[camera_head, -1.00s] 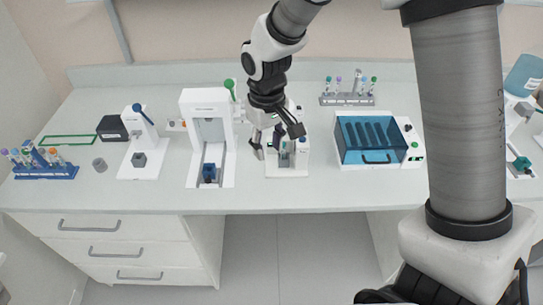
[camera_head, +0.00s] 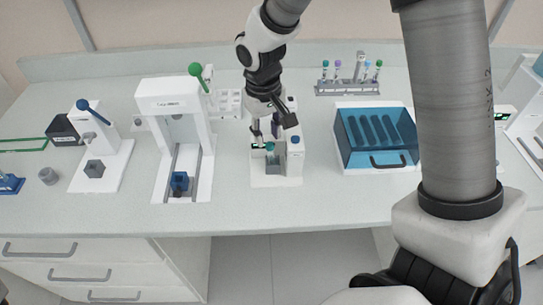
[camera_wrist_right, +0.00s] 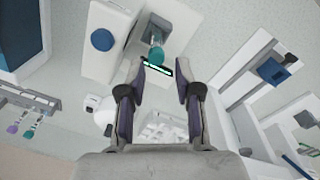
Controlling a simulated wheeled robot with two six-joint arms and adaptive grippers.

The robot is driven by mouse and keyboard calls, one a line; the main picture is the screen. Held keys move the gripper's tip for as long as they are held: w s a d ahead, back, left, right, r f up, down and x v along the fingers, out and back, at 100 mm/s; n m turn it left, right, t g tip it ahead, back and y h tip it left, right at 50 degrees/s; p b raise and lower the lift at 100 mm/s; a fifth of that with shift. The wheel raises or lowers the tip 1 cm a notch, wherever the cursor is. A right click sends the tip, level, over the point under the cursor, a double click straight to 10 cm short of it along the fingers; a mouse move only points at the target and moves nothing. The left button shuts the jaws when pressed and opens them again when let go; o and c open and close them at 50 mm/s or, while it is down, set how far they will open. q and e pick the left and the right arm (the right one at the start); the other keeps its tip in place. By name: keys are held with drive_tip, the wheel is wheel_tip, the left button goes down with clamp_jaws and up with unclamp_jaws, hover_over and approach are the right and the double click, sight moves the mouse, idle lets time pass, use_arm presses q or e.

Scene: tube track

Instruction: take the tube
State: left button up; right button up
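A tube with a teal-green cap (camera_head: 270,147) stands in a small white device (camera_head: 276,181) with a blue round knob, in the middle of the bench. The tube's cap (camera_wrist_right: 156,56) also shows in the right wrist view, just beyond the fingertips and roughly between them. My right gripper (camera_head: 274,132) is over the device, its fingers pointing down and spread. In the right wrist view the right gripper (camera_wrist_right: 160,77) is open, with nothing held between its fingers. The tube's lower part is mostly hidden in the device. My left gripper is not in view.
A white device with a green-knobbed lever (camera_head: 203,110) stands left of the tube's device. A blue-lidded box (camera_head: 378,140) stands to the right. A rack of several capped tubes (camera_head: 347,89) is at the back. The bench's front strip is clear.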

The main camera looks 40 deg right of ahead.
sight(270, 145)
drive_tip(key=f, duration=0.2)
drive_tip(key=d+f, duration=0.1)
drive_tip(key=f, duration=0.1)
drive_tip(key=shift+f+p, duration=0.35)
drive_tip(key=shift+a+f, duration=0.1)
drive_tip(key=shift+f, duration=0.1)
clamp_jaws()
wheel_tip(270, 145, up, 10)
drive_tip(key=shift+s+f+b, duration=0.1)
drive_tip(key=shift+b, duration=0.35)
